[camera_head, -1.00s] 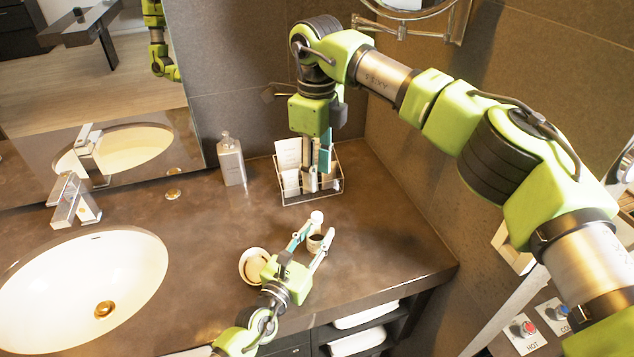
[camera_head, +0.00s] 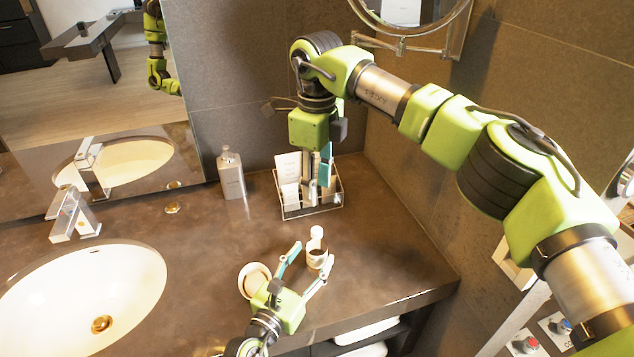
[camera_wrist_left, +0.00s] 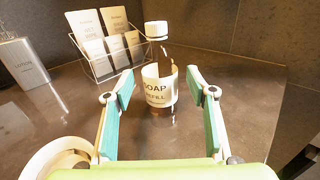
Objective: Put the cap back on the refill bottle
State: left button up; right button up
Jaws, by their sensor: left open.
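The refill bottle (camera_wrist_left: 158,88), brown with a white label reading SOAP REFILL, stands upright on the counter. It also shows in the head view (camera_head: 316,256). The white cap (camera_wrist_left: 156,30) appears on top of its neck, also in the head view (camera_head: 316,232); I cannot tell how firmly it sits. My left gripper (camera_wrist_left: 160,82) is open. Its fingertips lie either side of the bottle in the picture, with gaps on both sides and the bottle at or just beyond them. My right gripper (camera_head: 317,188) points down in front of the rack; its finger gap is unclear.
A wire rack (camera_head: 312,212) with cards stands behind the bottle. A lotion bottle (camera_head: 231,174) is left of it. A round cream dish (camera_head: 254,281) sits close to my left gripper. The sink (camera_head: 85,295) is at left. The counter right of the bottle is clear.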

pick_arm(q)
jog(key=v, duration=0.8)
jog(key=shift+s+a, duration=0.25)
jog(key=shift+s, duration=0.1)
